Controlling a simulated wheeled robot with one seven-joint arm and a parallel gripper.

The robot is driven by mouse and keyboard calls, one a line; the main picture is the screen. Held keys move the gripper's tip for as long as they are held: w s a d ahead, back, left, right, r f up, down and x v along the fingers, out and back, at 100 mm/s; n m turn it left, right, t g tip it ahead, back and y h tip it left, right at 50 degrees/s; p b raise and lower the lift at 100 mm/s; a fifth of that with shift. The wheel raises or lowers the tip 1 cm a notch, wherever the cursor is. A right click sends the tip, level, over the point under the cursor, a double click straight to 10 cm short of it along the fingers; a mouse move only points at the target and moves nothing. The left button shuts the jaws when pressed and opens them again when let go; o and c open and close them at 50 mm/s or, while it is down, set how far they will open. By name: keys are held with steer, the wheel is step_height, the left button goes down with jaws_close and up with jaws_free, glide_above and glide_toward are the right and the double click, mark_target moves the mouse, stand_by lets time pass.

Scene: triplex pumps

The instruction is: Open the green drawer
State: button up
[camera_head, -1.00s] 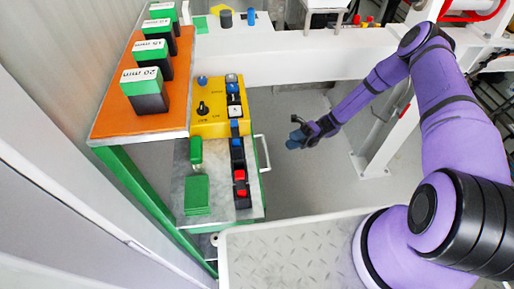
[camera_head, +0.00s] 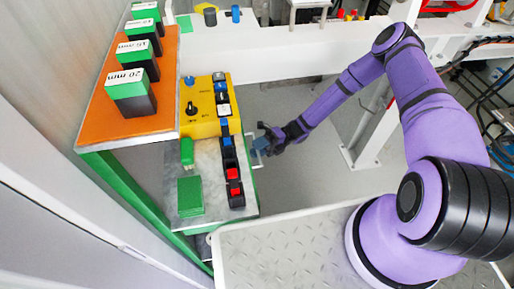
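The workbench with the grey top (camera_head: 212,160) stands left of centre, seen from above. A narrow green strip (camera_head: 254,193) shows along its right side, which looks like the green drawer's front edge. A pale bar handle (camera_head: 256,157) sticks out from that side and is partly covered by my gripper. My gripper (camera_head: 261,144) reaches in from the right, with its blue-grey fingertips at or very near the handle. Whether they touch it or close around it cannot be told. The drawer face is mostly hidden from this angle.
A yellow control box (camera_head: 205,106) and a row of switches (camera_head: 232,172) with red buttons sit on the bench. An orange shelf (camera_head: 120,120) holds several green-topped blocks. A tread-plate surface (camera_head: 290,250) lies in front. Floor right of the bench is clear, up to a white post (camera_head: 368,135).

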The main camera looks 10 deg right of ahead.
steer(key=shift+a, duration=0.15)
steer(key=shift+c, duration=0.5)
jaws_close()
steer(key=d, duration=1.5)
steer(key=shift+o, duration=0.5)
jaws_free()
steer(key=v, duration=1)
steer(key=shift+w+d, duration=0.2)
steer(key=shift+d, duration=0.1)
